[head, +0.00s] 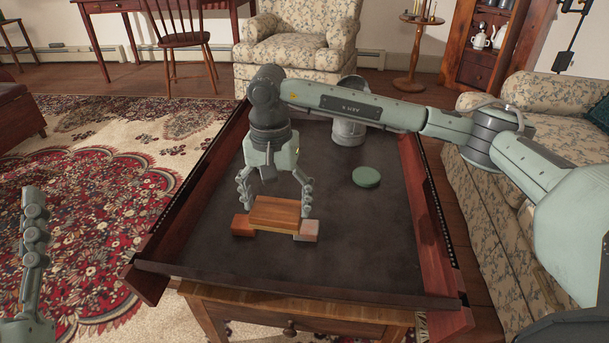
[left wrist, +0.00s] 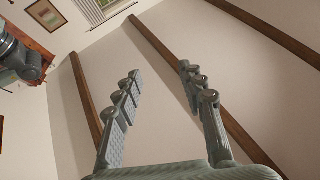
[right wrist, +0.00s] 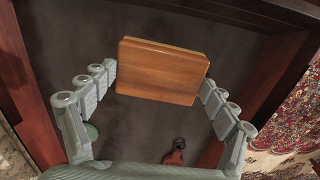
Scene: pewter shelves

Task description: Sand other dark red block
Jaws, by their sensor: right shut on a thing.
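My right gripper (head: 277,195) has its fingers against both ends of a flat brown wooden block (head: 275,212). The block also fills the space between the fingertips in the right wrist view (right wrist: 162,70). Below it, an orange-red block (head: 243,226) shows at its left end and a paler pinkish block (head: 307,231) at its right end. Whether the brown block touches them is unclear. I cannot tell which piece is the dark red block. My left gripper (head: 35,205) is raised at the far left; its fingers stand apart and empty in the left wrist view (left wrist: 160,72).
The dark tabletop (head: 220,255) has raised reddish wooden edges. A green disc (head: 366,177) lies right of the blocks. A grey metal cylinder (head: 349,130) stands at the back. A small red object (right wrist: 175,155) shows in the right wrist view. The front area is clear.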

